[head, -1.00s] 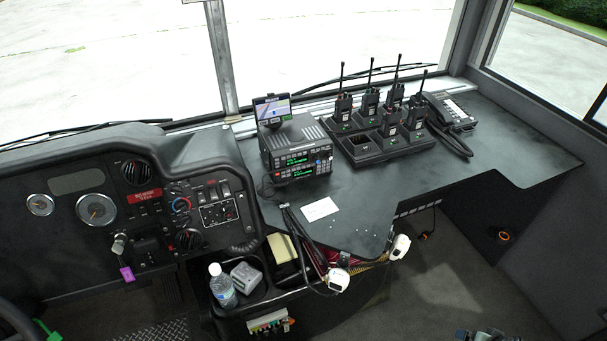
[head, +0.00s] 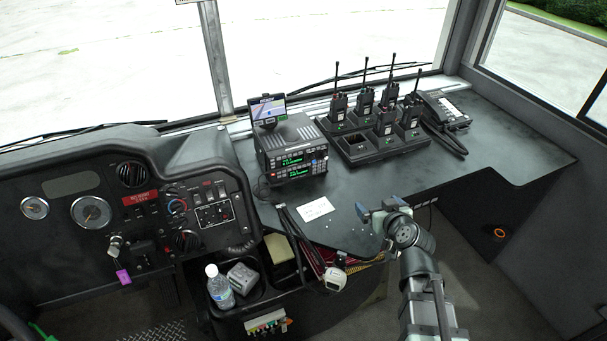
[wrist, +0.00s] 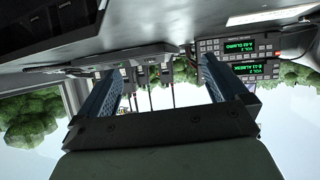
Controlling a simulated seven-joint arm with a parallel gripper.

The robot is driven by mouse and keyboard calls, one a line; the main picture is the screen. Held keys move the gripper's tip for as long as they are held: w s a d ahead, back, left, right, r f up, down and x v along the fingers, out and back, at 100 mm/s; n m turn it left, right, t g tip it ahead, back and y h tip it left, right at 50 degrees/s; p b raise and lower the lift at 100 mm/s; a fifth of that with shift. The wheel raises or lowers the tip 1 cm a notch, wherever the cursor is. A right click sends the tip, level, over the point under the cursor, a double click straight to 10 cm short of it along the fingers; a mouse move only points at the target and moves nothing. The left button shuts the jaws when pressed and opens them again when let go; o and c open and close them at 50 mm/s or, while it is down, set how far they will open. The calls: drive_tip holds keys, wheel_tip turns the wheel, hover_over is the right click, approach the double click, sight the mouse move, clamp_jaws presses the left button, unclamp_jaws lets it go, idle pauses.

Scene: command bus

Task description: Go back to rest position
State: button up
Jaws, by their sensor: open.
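My gripper (head: 376,209) is at the front edge of the dark counter (head: 450,175) in the head view, right of the white card (head: 314,208). Its jaws are apart with nothing between them. In the wrist view the picture is upside down, and the two blue-lined fingers of my gripper (wrist: 162,88) stand wide apart. Past them show the handheld radios and the radio unit. My arm reaches in from the lower right of the head view.
Several handheld radios stand in a charger (head: 372,150), beside a phone handset (head: 445,115). A radio unit (head: 292,150) with a small screen (head: 267,110) stands left. A bottle (head: 219,288) and a hanging microphone (head: 335,279) are below.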

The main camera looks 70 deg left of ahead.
drive_tip(key=s+a+r+n+g+y, duration=0.1)
drive_tip(key=s+a+r, duration=0.15)
drive_tip(key=s, duration=0.45)
drive_tip(key=s+a+r+n+g, duration=0.1)
drive_tip(key=s+a+r+g, duration=0.15)
drive_tip(key=s, duration=0.45)
drive_tip(key=shift+t, duration=0.35)
drive_tip(key=x, duration=1)
drive_tip(key=shift+w+a+f, duration=0.15)
drive_tip(key=shift+a+f, duration=0.1)
drive_tip(key=shift+f, duration=0.05)
drive_tip(key=shift+d, duration=0.2)
